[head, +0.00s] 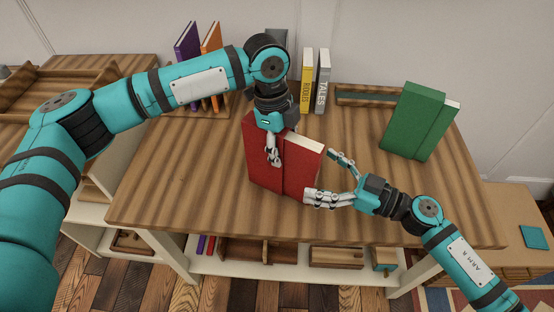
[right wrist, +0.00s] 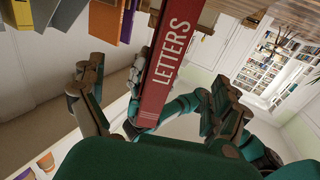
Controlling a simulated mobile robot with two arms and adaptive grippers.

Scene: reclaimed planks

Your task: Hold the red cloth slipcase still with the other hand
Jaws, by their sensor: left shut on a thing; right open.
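The red cloth slipcase (head: 262,176) stands upright on the plank table. A red book (head: 302,170) sticks out of its right side, with pale page edges on top. My left gripper (head: 273,158) comes down from above and is shut on the slipcase, covering part of its upper face. My right gripper (head: 332,176) is open at the right of the book. In the right wrist view the book's spine (right wrist: 172,55), lettered LETTERS, lies between the spread fingers (right wrist: 155,100). I cannot tell whether a finger touches it.
A green slipcase with a green book (head: 412,122) stands at the right. Yellow (head: 306,82) and grey (head: 322,82) books stand at the back, near a shallow wooden tray (head: 368,97). Purple and orange books (head: 211,50) stand back left.

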